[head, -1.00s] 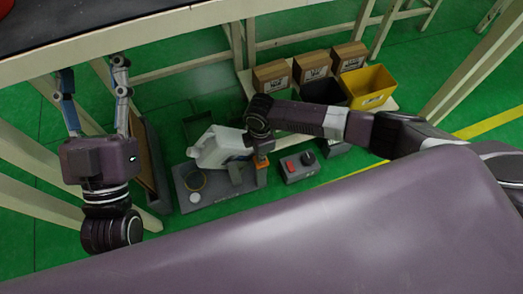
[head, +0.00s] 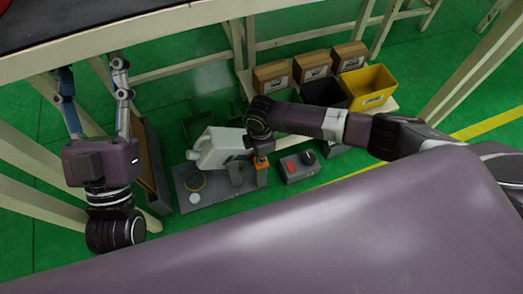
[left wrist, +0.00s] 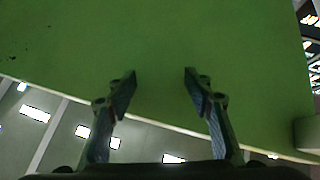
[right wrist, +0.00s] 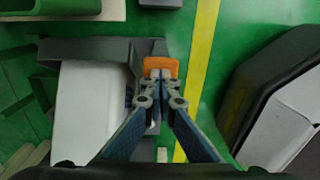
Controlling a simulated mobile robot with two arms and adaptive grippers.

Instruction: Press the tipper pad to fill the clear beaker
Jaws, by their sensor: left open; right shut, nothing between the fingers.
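The clear beaker (head: 194,181) shows as a faint round rim on the left of a grey base plate (head: 215,201). A white jug (head: 222,149) lies tilted in the tipper, its narrower end toward the beaker; I cannot make out any liquid. The orange tipper pad (head: 261,162) is at the right end of the plate and also shows in the right wrist view (right wrist: 160,64). My right gripper (right wrist: 160,74) is shut and empty at the pad's near edge; I cannot tell whether it touches. My left gripper (head: 92,62) is open and empty, far left, fingers pointing up the picture.
A grey box (head: 299,166) with a red button and a black knob stands right of the tipper. Cardboard boxes (head: 312,66), a black bin (head: 323,92) and a yellow bin (head: 368,87) stand behind. A brown-faced panel (head: 148,165) stands left of the plate. Table legs surround the area.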

